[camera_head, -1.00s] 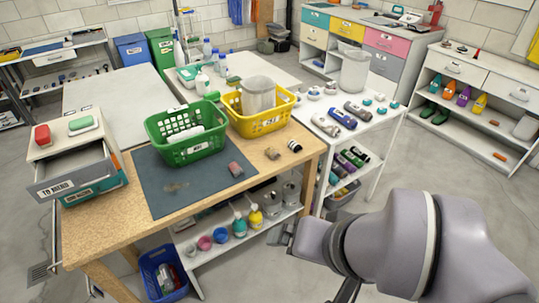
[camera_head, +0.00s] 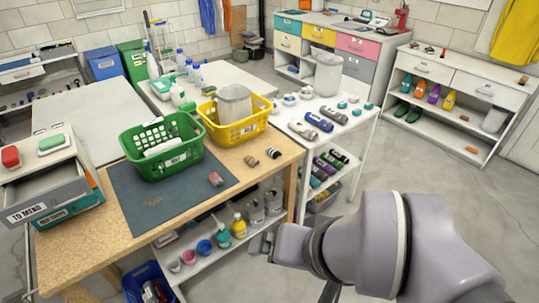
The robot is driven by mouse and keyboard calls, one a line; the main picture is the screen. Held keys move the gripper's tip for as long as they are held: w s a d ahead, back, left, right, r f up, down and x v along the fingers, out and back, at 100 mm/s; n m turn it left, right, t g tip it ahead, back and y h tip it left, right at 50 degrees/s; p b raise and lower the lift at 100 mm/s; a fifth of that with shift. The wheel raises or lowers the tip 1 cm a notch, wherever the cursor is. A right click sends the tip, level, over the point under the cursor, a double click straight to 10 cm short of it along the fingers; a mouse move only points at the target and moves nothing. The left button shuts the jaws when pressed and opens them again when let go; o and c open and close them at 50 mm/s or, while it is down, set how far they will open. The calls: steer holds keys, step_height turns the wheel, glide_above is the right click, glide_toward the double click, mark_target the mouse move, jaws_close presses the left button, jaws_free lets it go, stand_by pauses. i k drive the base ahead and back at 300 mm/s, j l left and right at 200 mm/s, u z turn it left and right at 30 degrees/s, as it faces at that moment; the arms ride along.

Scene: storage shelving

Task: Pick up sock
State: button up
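I cannot tell for certain which item is the sock. Small rolled, cloth-like items lie on the wooden workbench (camera_head: 88,238): a reddish one (camera_head: 216,179) on the dark mat, a brown one (camera_head: 251,160) and a dark-and-light one (camera_head: 273,153) near the right edge. Larger rolled items, one grey (camera_head: 303,130) and one blue (camera_head: 319,121), lie on the white side table. My gripper (camera_head: 262,243) is low in front of the bench's lower shelf, apart from these items. It is small and partly hidden by my arm, so its opening does not show.
A green basket (camera_head: 128,160) and a yellow basket (camera_head: 214,131) stand on the bench. An open drawer unit (camera_head: 35,190) is at the left. Bottles and cups fill the lower shelf (camera_head: 205,262). A blue bin (camera_head: 138,283) is below. Floor is free at the right.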

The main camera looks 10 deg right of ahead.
mark_target(250, 159)
steer(key=i+l+u, duration=0.25)
steer(key=i, duration=0.25)
steer(key=i+l+u, duration=0.25)
steer(key=i, duration=0.25)
steer(key=i+l+u, duration=0.25)
steer(key=i, duration=0.25)
